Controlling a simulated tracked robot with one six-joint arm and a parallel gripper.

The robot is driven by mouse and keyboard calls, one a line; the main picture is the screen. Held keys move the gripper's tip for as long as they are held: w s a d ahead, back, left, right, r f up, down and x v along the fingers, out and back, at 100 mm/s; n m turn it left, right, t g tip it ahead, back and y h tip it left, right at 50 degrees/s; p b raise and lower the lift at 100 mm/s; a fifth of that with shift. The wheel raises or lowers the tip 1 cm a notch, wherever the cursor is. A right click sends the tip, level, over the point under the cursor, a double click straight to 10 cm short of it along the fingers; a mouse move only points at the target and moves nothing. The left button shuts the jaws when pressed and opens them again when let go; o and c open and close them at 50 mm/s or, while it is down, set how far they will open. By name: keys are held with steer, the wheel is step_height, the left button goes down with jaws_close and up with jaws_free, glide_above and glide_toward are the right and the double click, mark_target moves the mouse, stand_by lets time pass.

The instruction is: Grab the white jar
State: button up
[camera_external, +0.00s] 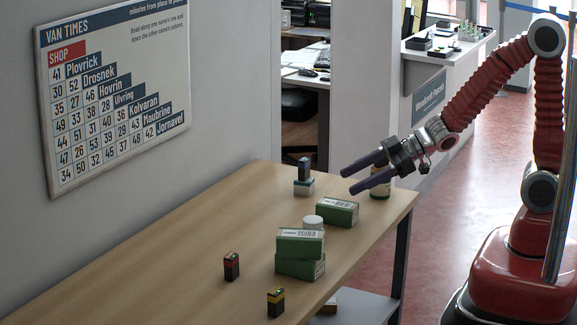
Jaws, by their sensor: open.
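A small white round-topped thing (313,221), which looks like a jar's lid, shows on the wooden counter (185,260) behind the stacked green boxes; its lower part is hidden.
Two green boxes (299,256) are stacked on the counter, and another green box (338,211) lies beyond them. A dark block (304,169) stands on a pale small box (304,187). A red-topped block (231,266) and a yellow-banded block (275,302) stand nearer. The counter's left side is clear.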

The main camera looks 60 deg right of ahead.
mark_target(313, 226)
steer(key=s+a+f+n+g+y, duration=0.1)
steer(key=s+a+f+y, duration=0.1)
steer(key=a, duration=0.3)
steer(key=shift+s+a+g+y, duration=0.2)
steer(key=shift+s+g+y, duration=0.2)
steer(key=shift+s+y, duration=0.1)
steer(key=shift+x, duration=4.35)
steer(key=shift+s+f+x, duration=0.1)
steer(key=shift+f+x, duration=0.1)
steer(key=shift+x, duration=0.75)
steer(key=shift+s+f+x, duration=0.15)
steer(key=shift+f+x, duration=0.05)
steer(key=shift+x, duration=0.75)
steer(key=shift+w+a+f, duration=0.25)
steer(key=shift+w+a, duration=0.15)
steer(key=shift+a, duration=0.05)
